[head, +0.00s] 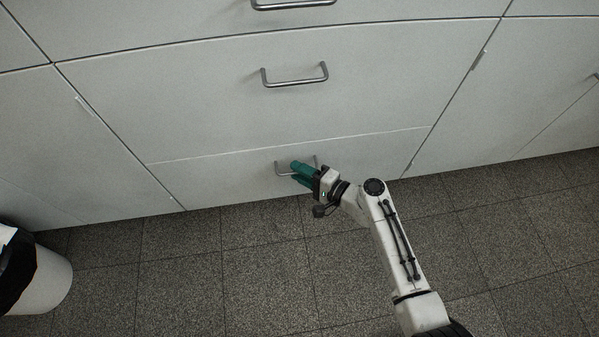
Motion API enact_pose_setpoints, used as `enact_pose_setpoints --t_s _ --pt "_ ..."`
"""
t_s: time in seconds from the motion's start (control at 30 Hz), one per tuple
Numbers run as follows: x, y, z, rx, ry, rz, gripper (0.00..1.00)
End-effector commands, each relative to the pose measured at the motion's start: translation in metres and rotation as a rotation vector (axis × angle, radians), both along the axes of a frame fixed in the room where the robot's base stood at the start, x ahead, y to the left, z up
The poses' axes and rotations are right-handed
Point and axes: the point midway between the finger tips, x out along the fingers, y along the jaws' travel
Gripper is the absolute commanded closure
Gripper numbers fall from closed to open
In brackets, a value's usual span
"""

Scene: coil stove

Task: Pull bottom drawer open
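The bottom drawer (225,175) is the low white front just above the floor, and its face looks flush with the cabinet. Its metal bar handle (281,168) is partly covered by my gripper (297,172). My gripper has teal fingers and reaches the handle from the lower right. The fingers overlap the handle in the picture. I cannot tell whether they are around the bar or only in front of it, or how far apart they are.
A larger drawer (380,90) with its own handle (295,76) is directly above. White cabinet doors flank the drawers. A white bin (45,285) with a black liner stands at the lower left. The tiled floor (200,270) before the drawer is clear apart from my arm.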

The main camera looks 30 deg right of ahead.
Motion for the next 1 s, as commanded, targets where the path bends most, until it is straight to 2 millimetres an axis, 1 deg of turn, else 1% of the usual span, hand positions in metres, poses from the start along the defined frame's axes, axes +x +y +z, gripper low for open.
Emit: enact_pose_setpoints --t_s 0.1,0.33,0.63,1.0 --pt "0.0032 0.0018 -0.0004 0.000 0.000 0.000 0.72" --pt "0.0033 0.0019 -0.0002 0.000 0.000 0.000 0.72" --pt "0.0030 0.0019 -0.0004 0.000 0.000 0.000 1.00" --pt "0.0028 0.0019 -0.0006 0.000 0.001 0.000 1.00"
